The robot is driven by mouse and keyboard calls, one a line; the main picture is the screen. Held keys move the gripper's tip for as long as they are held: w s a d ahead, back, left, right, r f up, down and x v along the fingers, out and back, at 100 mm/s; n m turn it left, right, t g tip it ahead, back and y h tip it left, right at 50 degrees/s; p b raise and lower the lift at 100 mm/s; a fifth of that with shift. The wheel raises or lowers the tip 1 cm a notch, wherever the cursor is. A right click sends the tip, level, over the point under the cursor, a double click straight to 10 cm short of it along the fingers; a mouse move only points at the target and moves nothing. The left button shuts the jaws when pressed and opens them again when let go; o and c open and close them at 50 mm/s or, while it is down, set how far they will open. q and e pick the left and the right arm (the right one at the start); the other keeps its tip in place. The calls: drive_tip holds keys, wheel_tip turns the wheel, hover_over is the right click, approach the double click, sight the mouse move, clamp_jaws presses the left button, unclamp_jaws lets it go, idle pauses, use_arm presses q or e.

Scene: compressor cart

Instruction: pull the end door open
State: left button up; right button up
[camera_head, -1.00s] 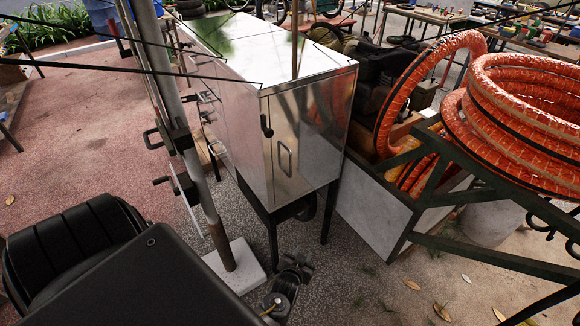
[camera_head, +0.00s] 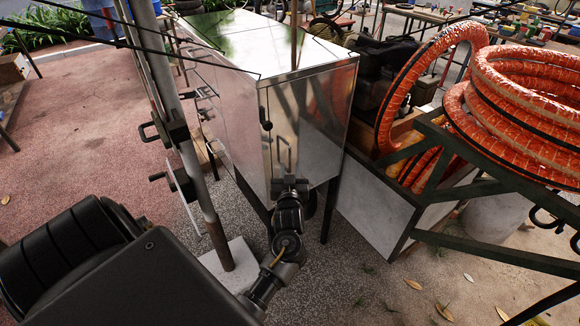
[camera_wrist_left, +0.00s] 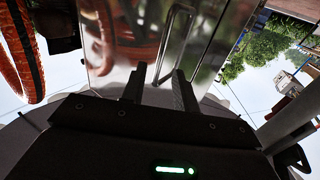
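The end door (camera_head: 320,130) is the shiny metal end face of the cabinet, and it looks closed. Its upright bar handle (camera_head: 284,152) is on the left part of the door; it also shows in the left wrist view (camera_wrist_left: 174,46). A black latch (camera_head: 266,124) sits near the door's left edge. My left gripper (camera_head: 290,183) is in front of the lower door, just below the handle. My right gripper is out of sight.
A metal pole (camera_head: 190,150) on a pale block (camera_head: 236,262) stands left of the cabinet. A green frame (camera_head: 430,170) with orange hose coils (camera_head: 520,100) and a grey panel (camera_head: 375,208) stand close on the right. Paving in front is mostly clear.

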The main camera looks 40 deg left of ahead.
sight(290, 159)
use_arm(q)
drive_tip(key=b+x, duration=0.1)
drive_tip(key=x, duration=0.2)
drive_tip(key=shift+w+a+f+b, duration=0.1)
drive_tip(key=shift+w+a+b, duration=0.15)
drive_tip(key=shift+w+b, duration=0.05)
drive_tip(key=shift+w+a, duration=0.25)
drive_tip(key=shift+w, duration=0.05)
clamp_jaws()
